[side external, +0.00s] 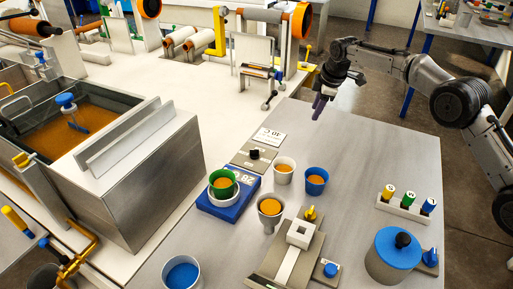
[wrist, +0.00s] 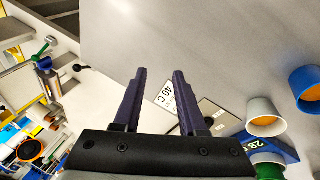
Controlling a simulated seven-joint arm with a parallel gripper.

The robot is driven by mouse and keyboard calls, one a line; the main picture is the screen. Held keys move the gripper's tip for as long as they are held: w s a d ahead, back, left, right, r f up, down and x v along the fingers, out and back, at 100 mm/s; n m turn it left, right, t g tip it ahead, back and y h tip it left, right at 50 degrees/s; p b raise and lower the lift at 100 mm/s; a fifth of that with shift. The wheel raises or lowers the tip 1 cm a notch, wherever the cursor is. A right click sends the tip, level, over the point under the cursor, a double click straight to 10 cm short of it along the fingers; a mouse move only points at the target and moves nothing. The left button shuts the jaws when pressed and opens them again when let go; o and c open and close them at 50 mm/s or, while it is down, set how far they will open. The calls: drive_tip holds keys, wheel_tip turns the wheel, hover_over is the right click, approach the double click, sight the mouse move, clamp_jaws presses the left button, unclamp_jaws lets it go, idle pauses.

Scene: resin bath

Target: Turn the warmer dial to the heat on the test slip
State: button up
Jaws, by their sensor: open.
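The test slip (side external: 280,138) is a white card reading "40 C", lying on the grey table; it also shows in the wrist view (wrist: 170,97), partly behind a finger. The warmer is a flat grey plate (side external: 239,160) in front of the slip, with a black dial (side external: 254,153) on it. The dial's setting is too small to read. In the wrist view part of the plate (wrist: 217,116) shows beyond the right finger. My gripper (side external: 318,112) is open and empty, above the table to the right of the slip and dial; its two dark fingers also show in the wrist view (wrist: 158,74).
A white cup (side external: 284,176), a blue cup (side external: 316,187) and a grey cup (side external: 270,217) stand near the warmer. A bottle rack (side external: 404,209) and blue-lidded pot (side external: 390,265) stand right. Table below my gripper is clear.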

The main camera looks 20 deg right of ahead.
sight(255, 150)
drive_tip(key=s+a+r+g+y, duration=0.1)
drive_tip(key=s+a+r+y, duration=0.1)
drive_tip(key=a, duration=0.6)
drive_tip(key=s+a+r+g+y, duration=0.1)
drive_tip(key=s+a+r+y, duration=0.15)
drive_tip(key=a, duration=0.45)
drive_tip(key=shift+h, duration=0.25)
drive_tip(key=x, duration=1.4)
drive_tip(key=shift+s, duration=0.25)
clamp_jaws()
